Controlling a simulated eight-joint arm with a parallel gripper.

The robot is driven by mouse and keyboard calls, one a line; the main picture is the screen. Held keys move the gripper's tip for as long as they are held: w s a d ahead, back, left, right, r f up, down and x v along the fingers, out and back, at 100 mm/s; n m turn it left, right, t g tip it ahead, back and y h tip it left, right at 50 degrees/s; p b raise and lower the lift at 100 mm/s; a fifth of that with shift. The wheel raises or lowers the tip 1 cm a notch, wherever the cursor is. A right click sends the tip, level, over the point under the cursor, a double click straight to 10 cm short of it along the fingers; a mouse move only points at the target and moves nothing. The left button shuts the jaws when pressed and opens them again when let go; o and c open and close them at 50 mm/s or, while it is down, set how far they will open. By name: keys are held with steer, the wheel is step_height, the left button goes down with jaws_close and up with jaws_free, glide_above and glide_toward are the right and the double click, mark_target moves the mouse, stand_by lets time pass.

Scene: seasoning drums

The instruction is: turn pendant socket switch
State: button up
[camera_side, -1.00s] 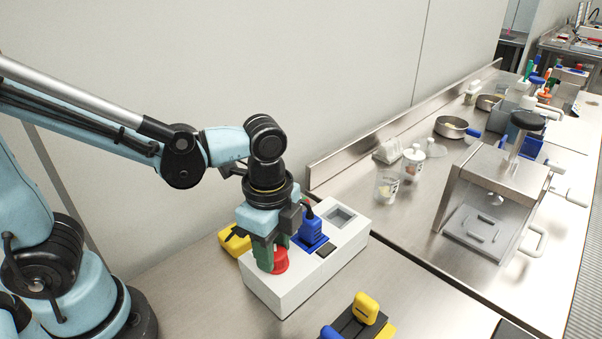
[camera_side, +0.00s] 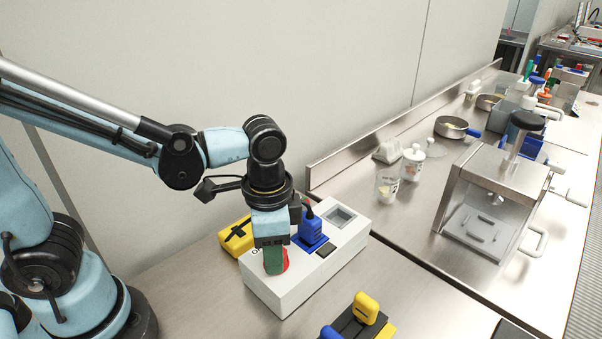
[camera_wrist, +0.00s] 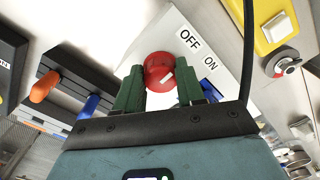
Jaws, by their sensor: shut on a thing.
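The pendant socket is a white box (camera_side: 290,290) on the steel table, with a red rotary switch (camera_side: 284,262) at its near left end. In the wrist view the red switch (camera_wrist: 158,72) has a white pointer mark, which points toward the upper right, between the OFF label (camera_wrist: 190,40) and the ON label (camera_wrist: 211,64) or close to ON. My gripper (camera_side: 274,265) is over the switch, pointing down. Its green fingers (camera_wrist: 158,92) are shut on the red switch, one on each side. The fingers hide part of the switch in the side view.
A blue plug (camera_side: 310,232) sits in the box beside the switch, with a square recess (camera_side: 340,216) behind it. A yellow device (camera_side: 236,238) stands left of the box. A black and yellow fixture (camera_side: 364,310) stands in front. A metal press (camera_side: 490,200) is at right.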

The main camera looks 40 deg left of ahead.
stand_by(0.4)
steer(key=o, duration=1)
steer(key=shift+o, duration=0.2)
steer(key=shift+r, duration=0.1)
step_height(320, 180, up, 12)
steer(key=w+a+f+n+t, duration=0.2)
steer(key=a+f+n+t, duration=0.4)
steer(key=a, duration=0.5)
steer(key=shift+w+f+n+t, duration=0.2)
steer(key=shift+w+n+t, duration=0.05)
steer(key=shift+n+t, duration=0.3)
